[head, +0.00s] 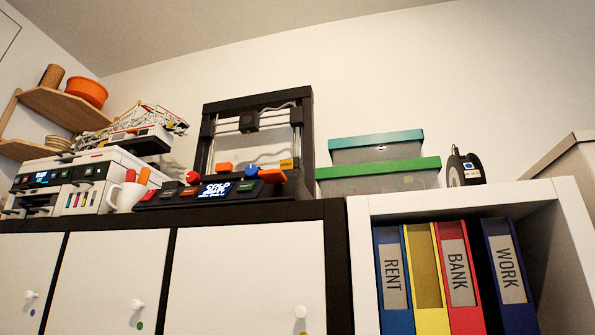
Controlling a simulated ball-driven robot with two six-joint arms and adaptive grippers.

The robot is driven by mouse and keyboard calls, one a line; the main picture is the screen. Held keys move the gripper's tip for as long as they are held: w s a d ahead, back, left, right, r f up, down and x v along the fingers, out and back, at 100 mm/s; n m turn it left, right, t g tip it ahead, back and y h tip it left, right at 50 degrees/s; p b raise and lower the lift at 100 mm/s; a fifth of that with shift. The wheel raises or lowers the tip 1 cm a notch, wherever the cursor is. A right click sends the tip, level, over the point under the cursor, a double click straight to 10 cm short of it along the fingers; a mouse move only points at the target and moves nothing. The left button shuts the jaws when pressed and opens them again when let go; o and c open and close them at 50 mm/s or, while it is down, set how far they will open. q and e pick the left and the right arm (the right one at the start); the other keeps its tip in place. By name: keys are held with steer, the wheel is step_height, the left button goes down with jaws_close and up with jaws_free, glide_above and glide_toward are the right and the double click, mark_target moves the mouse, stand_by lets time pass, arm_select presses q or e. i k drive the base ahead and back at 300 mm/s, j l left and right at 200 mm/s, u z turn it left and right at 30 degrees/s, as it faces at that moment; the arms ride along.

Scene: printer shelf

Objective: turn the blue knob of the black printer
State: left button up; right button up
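The black printer (308,125) is an open-frame 3D printer in the head view, standing on top of the cabinet left of the middle. Its front panel has a lit screen (216,188). The small blue knob (251,171) sits on the panel right of the screen, with an orange piece (272,175) beside it. A red knob (192,177) is left of the screen. The marking and exact angle of the blue knob are too small to tell. Neither of my grippers shows in this view.
A white printer (95,170) and a mug (128,194) stand left. Storage boxes with green and teal lids (380,164) stand right, beside a black device (465,166). Below are white doors (245,270) with knobs and a cubby with upright binders (456,275).

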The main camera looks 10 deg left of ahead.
mark_target(251, 170)
steer(key=j+z, duration=0.35)
steer(key=j, duration=0.15)
steer(key=j+z, duration=0.3)
steer(key=j, duration=0.25)
steer(key=k+j+z, duration=0.1)
steer(key=j+z, duration=0.25)
steer(key=j, duration=0.15)
